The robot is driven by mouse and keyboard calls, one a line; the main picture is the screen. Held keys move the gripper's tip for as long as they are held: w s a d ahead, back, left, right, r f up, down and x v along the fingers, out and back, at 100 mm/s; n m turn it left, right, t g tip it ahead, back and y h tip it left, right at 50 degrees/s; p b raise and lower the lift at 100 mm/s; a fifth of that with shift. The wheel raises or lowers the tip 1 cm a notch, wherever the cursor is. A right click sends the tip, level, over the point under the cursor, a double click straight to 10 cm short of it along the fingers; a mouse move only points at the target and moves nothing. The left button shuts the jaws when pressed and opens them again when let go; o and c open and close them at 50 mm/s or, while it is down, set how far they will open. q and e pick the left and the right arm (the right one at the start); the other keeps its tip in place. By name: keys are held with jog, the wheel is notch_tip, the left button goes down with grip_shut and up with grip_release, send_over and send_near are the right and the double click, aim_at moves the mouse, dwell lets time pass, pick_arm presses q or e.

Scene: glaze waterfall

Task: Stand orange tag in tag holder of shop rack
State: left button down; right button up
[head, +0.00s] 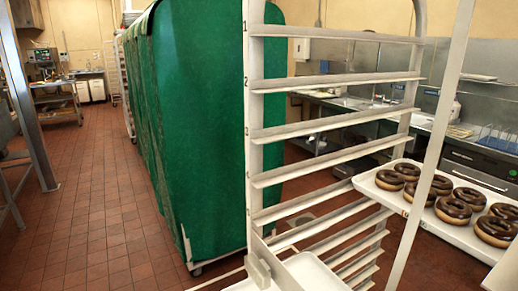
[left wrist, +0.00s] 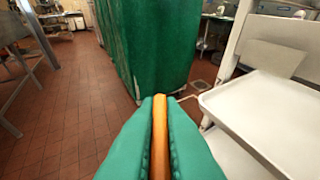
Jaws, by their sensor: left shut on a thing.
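The orange tag (left wrist: 160,135) shows in the left wrist view as a narrow upright strip seen edge-on. My left gripper (left wrist: 160,110), with green finger pads, is shut on it, one pad on each side. The shop rack (head: 256,120) is pale metal with numbered rails and stands at centre right in the head view. A small pale bracket low on its left post, which looks like the tag holder (head: 262,263), shows there. The rack also shows at the right of the left wrist view (left wrist: 236,40), apart from the tag. My right gripper is in neither view.
A white tray (head: 312,272) sits low in the rack. Another tray (head: 385,196) of chocolate-glazed doughnuts (head: 454,209) is at the right. A green covered rack (head: 205,120) stands behind. Open tiled floor (head: 95,210) lies to the left.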

pick_arm(q)
jog(key=shift+w+d+r, duration=0.1)
jog(key=shift+w+r, duration=0.25)
jog(key=shift+r, duration=0.25)
jog(key=shift+w+d+r, duration=0.1)
jog(key=shift+w+r, duration=0.2)
jog(key=shift+r, duration=0.55)
jog(key=shift+a, duration=0.1)
jog(key=shift+f, duration=0.15)
